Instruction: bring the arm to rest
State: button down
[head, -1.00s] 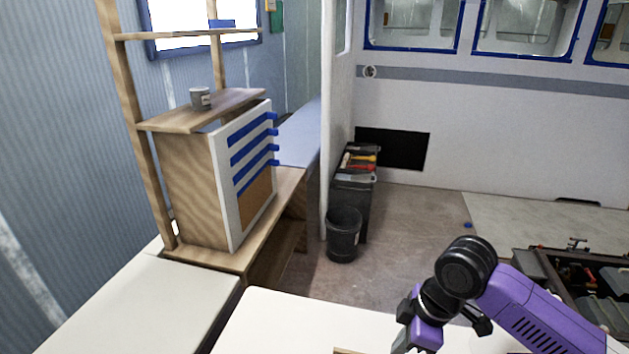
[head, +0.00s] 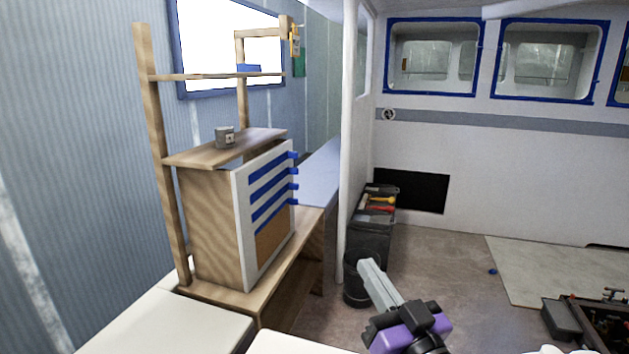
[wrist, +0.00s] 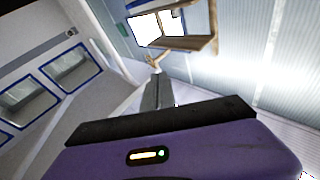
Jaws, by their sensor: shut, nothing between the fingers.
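My gripper (head: 372,276) shows at the bottom of the head view, right of the middle. Its grey fingers are together and point up and to the left, with nothing between them. Behind it is my purple and black wrist. In the head view the fingers overlap a black bin on the floor and hide part of it. In the wrist view the shut fingers (wrist: 157,92) point up toward a window and a wooden shelf, in free air.
A wooden shelf unit (head: 208,235) with a grey can (head: 225,137) stands at the left. The black bin (head: 357,265) and a tool cabinet (head: 371,238) stand on the floor. White worktops (head: 170,325) lie in front. An open toolbox (head: 606,322) is at the far right.

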jog(key=s+d+f+m+g+h+b, duration=0.1)
jog(key=s+d+f+h, duration=0.1)
jog(key=s+f, duration=0.6)
jog(key=s+d+f+m+g+h+b, duration=0.1)
jog(key=s+d+f, duration=0.4)
jog(key=s, duration=1.5)
jog(key=s+d+f+g+h+b, duration=0.1)
jog(key=s+d+f+h, duration=0.3)
jog(key=s+f, duration=0.6)
jog(key=s+g, duration=0.1)
jog(key=s, duration=0.3)
jog(key=shift+s+f+m+g, duration=0.2)
jog(key=shift+f+m+g, duration=0.1)
jog(key=shift+m, duration=0.1)
